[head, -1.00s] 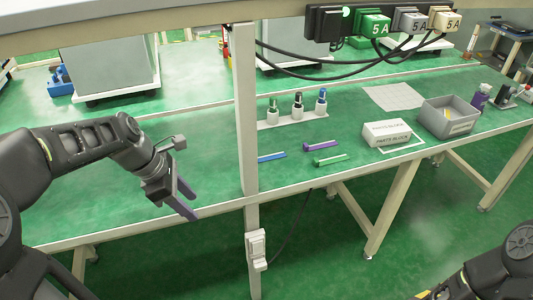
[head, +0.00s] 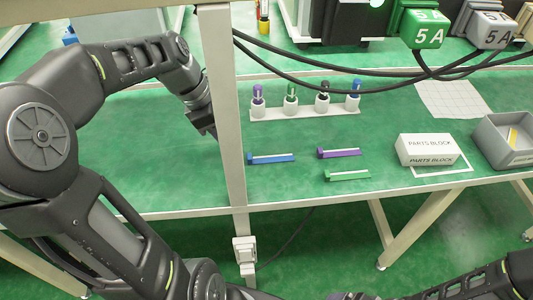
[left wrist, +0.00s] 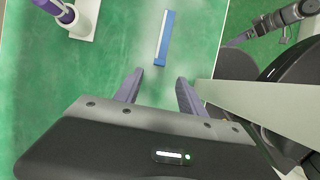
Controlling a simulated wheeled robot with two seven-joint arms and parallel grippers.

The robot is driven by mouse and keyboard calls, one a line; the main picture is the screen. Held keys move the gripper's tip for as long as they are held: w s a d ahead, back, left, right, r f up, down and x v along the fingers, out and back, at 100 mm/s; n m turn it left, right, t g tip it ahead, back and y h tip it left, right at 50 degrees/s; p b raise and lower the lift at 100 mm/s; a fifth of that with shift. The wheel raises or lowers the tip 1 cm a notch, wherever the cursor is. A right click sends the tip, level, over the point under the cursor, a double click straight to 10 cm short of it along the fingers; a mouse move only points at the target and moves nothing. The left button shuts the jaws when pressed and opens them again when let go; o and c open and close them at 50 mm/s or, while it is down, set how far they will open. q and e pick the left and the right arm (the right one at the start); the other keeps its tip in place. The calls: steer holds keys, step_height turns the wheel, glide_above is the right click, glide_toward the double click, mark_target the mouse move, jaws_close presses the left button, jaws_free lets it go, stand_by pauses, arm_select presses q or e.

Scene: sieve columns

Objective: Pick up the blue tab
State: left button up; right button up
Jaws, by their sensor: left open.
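The blue tab (head: 270,158) is a flat blue strip with a pale upper strip. It lies on the green bench top, just right of the pale post in the head view. It also shows in the left wrist view (left wrist: 163,40), beyond my left gripper's fingertips. My left gripper (left wrist: 158,82) is open, with nothing between its fingers and the tab lying apart from it. In the head view its fingers are hidden behind the post. My right arm (head: 450,289) shows at the bottom right of the head view; its jaws cannot be made out.
A pale upright post (head: 222,110) stands at the bench's front edge. A purple tab (head: 339,154) and a green tab (head: 347,176) lie right of the blue one. A rack (head: 305,115) with several capped tubes stands behind. A white parts block (head: 427,148) and grey bin (head: 505,140) are further right.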

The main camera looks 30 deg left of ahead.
mark_target(249, 156)
arm_select(q)
steer(key=shift+x, duration=1.35)
steer(key=shift+w, duration=0.1)
steer(key=b+x, duration=0.1)
steer(key=x, duration=0.4)
steer(key=shift+w+d, duration=0.15)
steer(key=shift+w, duration=0.05)
steer(key=shift+c, duration=0.2)
jaws_close()
